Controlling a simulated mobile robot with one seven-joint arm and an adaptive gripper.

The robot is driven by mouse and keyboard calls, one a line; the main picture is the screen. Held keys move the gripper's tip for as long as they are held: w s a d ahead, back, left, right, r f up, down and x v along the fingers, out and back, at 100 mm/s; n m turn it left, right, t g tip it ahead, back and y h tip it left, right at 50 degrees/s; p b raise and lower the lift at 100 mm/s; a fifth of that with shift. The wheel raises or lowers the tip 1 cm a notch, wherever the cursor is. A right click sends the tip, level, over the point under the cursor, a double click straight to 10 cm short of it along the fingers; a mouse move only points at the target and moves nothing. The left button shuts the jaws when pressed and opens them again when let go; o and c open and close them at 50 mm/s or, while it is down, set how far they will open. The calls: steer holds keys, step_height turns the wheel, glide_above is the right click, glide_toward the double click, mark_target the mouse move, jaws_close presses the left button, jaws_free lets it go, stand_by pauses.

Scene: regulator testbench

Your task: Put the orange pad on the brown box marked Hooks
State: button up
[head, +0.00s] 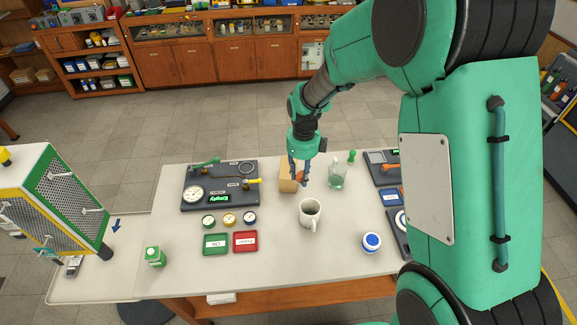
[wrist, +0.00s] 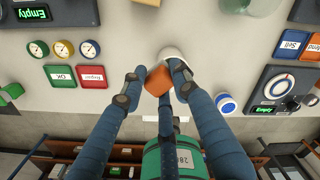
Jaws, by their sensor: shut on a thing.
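The orange pad (wrist: 159,80) is between the fingers of my gripper (wrist: 156,84) in the wrist view. My gripper is shut on it. In the head view the pad shows as a small orange patch (head: 301,176) at the fingertips of my gripper (head: 300,179). The brown box (head: 287,178) stands on the table just left of the fingers, partly hidden by them. No Hooks marking can be read on it. I cannot tell whether the pad touches the box.
A white mug (head: 310,214) stands in front of the gripper. A clear bottle (head: 336,176) and a green-topped item (head: 351,157) are to the right. A gauge panel (head: 220,186), small dials and green (head: 215,244) and red (head: 245,242) trays lie left. The front middle table is clear.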

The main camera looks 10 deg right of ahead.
mark_target(300, 183)
steer(key=shift+a+f, duration=0.1)
steer(key=shift+f, duration=2.4)
steer(key=shift+s, duration=0.1)
steer(key=w, duration=0.5)
steer(key=w+a+f, duration=0.1)
steer(key=w, duration=0.4)
steer(key=w+a, duration=0.1)
steer(key=w, duration=0.5)
steer(key=shift+a+f, duration=0.2)
steer(key=shift+f, duration=0.05)
steer(key=shift+f, duration=0.1)
steer(key=shift+f, duration=1.65)
steer(key=shift+f, duration=0.2)
steer(key=o, duration=0.9)
steer(key=shift+r, duration=0.1)
